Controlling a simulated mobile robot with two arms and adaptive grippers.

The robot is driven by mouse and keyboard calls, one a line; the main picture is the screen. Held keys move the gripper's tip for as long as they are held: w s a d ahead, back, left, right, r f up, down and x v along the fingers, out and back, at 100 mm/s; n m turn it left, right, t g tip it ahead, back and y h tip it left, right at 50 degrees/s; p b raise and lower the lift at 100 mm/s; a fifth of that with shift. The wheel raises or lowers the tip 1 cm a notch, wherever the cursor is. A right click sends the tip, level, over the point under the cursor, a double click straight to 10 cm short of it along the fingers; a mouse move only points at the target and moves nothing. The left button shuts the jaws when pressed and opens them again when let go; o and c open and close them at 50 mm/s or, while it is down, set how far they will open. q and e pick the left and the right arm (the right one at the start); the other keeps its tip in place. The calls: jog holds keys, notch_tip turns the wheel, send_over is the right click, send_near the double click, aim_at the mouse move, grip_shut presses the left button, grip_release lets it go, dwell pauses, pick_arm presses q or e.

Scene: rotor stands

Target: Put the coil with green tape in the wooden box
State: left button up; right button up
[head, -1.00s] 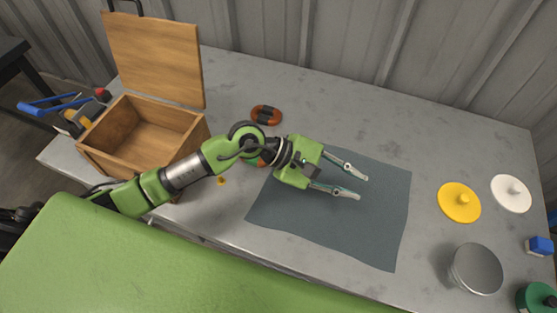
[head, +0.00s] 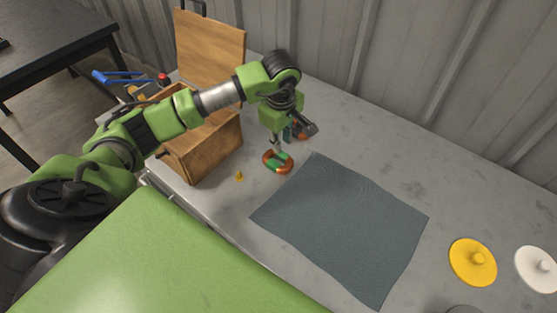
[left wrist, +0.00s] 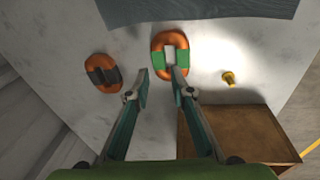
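The coil with green tape (head: 271,165), an orange ring with green bands, lies flat on the grey table between the wooden box and the dark mat. It also shows in the left wrist view (left wrist: 157,59). My left gripper (head: 282,140) points down just above it, open and empty. In the left wrist view, its fingertips (left wrist: 160,73) are apart, and the right one overlaps the coil's near edge; I cannot tell whether they touch. The open wooden box (head: 213,153) stands left of the coil, its lid upright, partly hidden by my arm. My right gripper is not in view.
An orange coil with dark tape (left wrist: 103,72) lies close by, partly hidden behind the gripper in the head view. A small yellow piece (head: 239,175) lies between box and coil. A grey mat (head: 345,225) lies to the right. Yellow (head: 472,262) and white discs sit far right.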

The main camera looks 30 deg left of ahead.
aim_at(283, 155)
pick_arm(q)
jog(key=shift+w+a+f+p, duration=0.1)
jog(key=shift+w+f+p, duration=0.15)
jog(key=shift+f, duration=0.9)
jog(key=shift+w+a+f+p, duration=0.1)
jog(key=shift+w+f+p, duration=0.1)
jog(key=shift+f, duration=0.95)
jog(key=shift+w+f+p, duration=0.2)
jog(key=shift+f+p, duration=0.05)
jog(key=shift+f, duration=0.9)
jog(key=shift+r, duration=0.1)
grip_shut()
